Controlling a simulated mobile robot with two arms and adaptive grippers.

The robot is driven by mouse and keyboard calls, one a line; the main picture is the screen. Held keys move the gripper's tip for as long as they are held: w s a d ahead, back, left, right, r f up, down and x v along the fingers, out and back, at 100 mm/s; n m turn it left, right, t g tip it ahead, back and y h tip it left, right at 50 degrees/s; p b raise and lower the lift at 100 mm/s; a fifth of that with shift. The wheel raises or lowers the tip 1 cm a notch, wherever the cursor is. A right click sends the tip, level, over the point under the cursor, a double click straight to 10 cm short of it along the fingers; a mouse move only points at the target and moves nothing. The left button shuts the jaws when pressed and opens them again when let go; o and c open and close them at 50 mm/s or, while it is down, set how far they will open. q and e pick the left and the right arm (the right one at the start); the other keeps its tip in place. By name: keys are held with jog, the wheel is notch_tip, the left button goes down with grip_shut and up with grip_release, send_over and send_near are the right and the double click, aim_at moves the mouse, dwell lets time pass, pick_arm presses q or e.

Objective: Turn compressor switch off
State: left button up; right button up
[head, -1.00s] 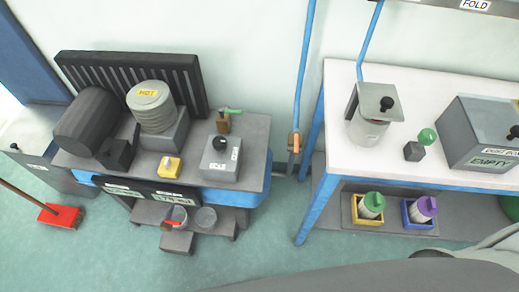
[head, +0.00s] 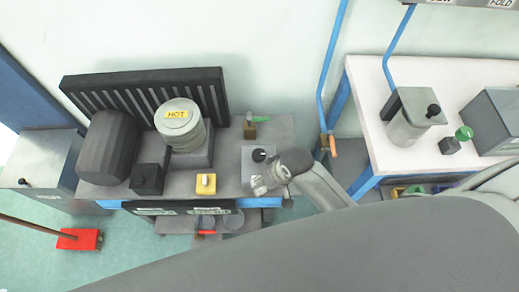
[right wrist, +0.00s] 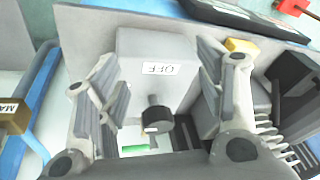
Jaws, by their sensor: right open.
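In the right wrist view the box (right wrist: 150,42) carries a white label reading OFF (right wrist: 160,68), and the knob (right wrist: 155,117) has a small pale mark. My right gripper (head: 268,180) is at the front right of the box in the head view. In the right wrist view its two fingers (right wrist: 155,95) are open and spread to either side of the knob, with nothing held. My left gripper is not in view.
A yellow box with a white switch (head: 205,185), a ribbed cylinder labelled HOT (head: 180,120) and a black tank (head: 107,148) share the bench. A blue pipe (head: 325,90) runs up the wall to the right.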

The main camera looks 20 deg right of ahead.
aim_at(259, 153)
jog(key=w+r+m+g+h+p, duration=0.2)
jog(key=w+r+g, duration=0.1)
jog(key=w+r, duration=0.7)
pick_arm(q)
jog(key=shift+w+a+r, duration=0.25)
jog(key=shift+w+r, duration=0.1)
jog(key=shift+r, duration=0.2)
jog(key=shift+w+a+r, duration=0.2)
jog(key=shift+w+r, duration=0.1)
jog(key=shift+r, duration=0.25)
pick_arm(e)
jog(key=f, duration=1)
jog(key=shift+w+d+f, duration=0.2)
jog(key=shift+w+f, duration=0.05)
jog(key=shift+c, duration=0.2)
jog(key=c, duration=1)
